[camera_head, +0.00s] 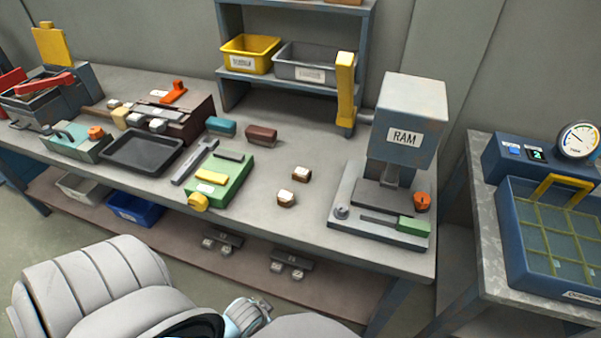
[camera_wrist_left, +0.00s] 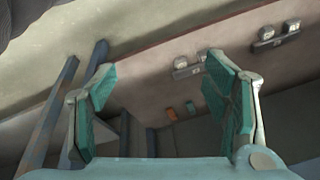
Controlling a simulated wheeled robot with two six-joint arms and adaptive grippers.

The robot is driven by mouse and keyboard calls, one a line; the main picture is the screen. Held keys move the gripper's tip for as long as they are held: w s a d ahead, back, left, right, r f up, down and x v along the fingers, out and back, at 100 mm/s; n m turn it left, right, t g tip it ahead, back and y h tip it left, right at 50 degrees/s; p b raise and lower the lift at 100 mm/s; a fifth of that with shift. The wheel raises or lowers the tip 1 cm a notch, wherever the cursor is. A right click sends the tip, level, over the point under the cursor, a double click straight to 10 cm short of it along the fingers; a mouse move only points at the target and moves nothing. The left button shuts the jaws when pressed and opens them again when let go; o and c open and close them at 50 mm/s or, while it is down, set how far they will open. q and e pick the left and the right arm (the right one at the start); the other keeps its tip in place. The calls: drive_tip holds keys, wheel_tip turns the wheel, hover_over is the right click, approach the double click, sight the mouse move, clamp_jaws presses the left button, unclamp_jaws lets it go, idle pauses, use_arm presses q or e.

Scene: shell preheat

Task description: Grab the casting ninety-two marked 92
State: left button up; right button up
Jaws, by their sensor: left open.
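Two small brown castings with pale labelled tops stand apart on the bench in the head view, one farther back (camera_head: 302,173) and one nearer (camera_head: 286,198). Several similar small blocks stand at the left by the dark brown rack (camera_head: 190,122). The numbers are too small to read, so I cannot tell which piece is 92. My left gripper (camera_wrist_left: 162,78) is open and empty in the left wrist view, its teal pads wide apart, facing the lower shelf and floor. It is clear of the bench-top castings. My right gripper is not in view.
Paired labelled pieces (camera_head: 291,266) sit on the lower shelf. The bench front centre is clear.

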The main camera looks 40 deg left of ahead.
use_arm(q)
wheel_tip(320, 180, up, 11)
drive_tip(key=w+t, duration=0.1)
drive_tip(key=w, duration=0.2)
drive_tip(key=n+t, duration=0.2)
drive_tip(key=t, duration=0.6)
approach(301, 173)
drive_tip(key=shift+t+y, duration=0.3)
drive_tip(key=b+x, duration=0.2)
drive_tip(key=x, duration=0.1)
drive_tip(key=b+x, duration=0.2)
drive_tip(key=x, duration=0.1)
drive_tip(key=b+x, duration=0.2)
drive_tip(key=x, duration=0.1)
drive_tip(key=shift+d+f, duration=0.15)
drive_tip(key=shift+f, duration=0.2)
drive_tip(key=shift+w, duration=0.1)
drive_tip(key=shift+r, duration=0.1)
drive_tip(key=c, duration=1.4)
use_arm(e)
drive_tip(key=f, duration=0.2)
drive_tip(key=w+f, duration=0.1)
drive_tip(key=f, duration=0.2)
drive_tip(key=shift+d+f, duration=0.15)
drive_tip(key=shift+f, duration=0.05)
use_arm(q)
drive_tip(key=shift+r, duration=0.1)
